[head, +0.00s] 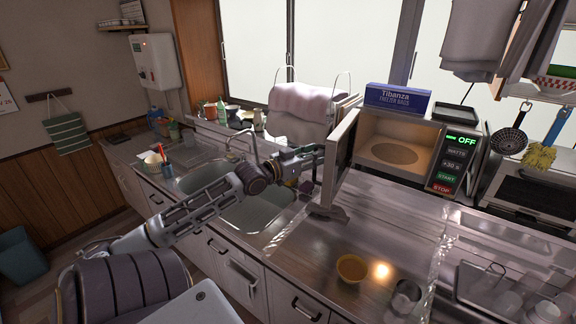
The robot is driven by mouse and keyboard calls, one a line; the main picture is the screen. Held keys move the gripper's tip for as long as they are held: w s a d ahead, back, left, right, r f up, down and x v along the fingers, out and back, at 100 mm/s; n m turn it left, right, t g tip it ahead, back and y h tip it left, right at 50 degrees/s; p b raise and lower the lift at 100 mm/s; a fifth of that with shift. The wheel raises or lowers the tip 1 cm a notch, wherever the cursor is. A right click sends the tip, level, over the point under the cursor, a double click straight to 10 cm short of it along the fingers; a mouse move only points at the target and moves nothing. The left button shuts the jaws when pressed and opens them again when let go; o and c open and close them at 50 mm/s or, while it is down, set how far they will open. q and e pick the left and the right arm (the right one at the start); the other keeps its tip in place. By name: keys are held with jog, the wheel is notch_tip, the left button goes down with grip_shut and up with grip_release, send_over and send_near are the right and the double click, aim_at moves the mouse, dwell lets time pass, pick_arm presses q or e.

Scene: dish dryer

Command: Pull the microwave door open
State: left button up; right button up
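The microwave (407,150) stands at the back right of the counter. Its door (340,152) is swung out to the left, seen nearly edge-on, and the lit cavity with its round plate (394,154) shows. My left arm reaches in from the left across the sink. My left gripper (312,156) is at the left, outer side of the door, close to it. Its fingertips are small and partly hidden by the door, so I cannot tell whether they touch it or are open. My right gripper is not in view.
A freezer-bags box (397,98) and a dark tray (455,113) lie on top of the microwave. An orange bowl (352,268) is on the front counter. The sink (250,205) lies under my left arm. Glassware in a rack (470,283) stands at right.

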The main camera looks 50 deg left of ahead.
pick_arm(q)
jog(key=s+a, duration=0.1)
jog(key=s, duration=0.9)
jog(key=shift+a, duration=0.15)
dwell(1.3)
jog(key=shift+s, duration=0.25)
dwell(0.7)
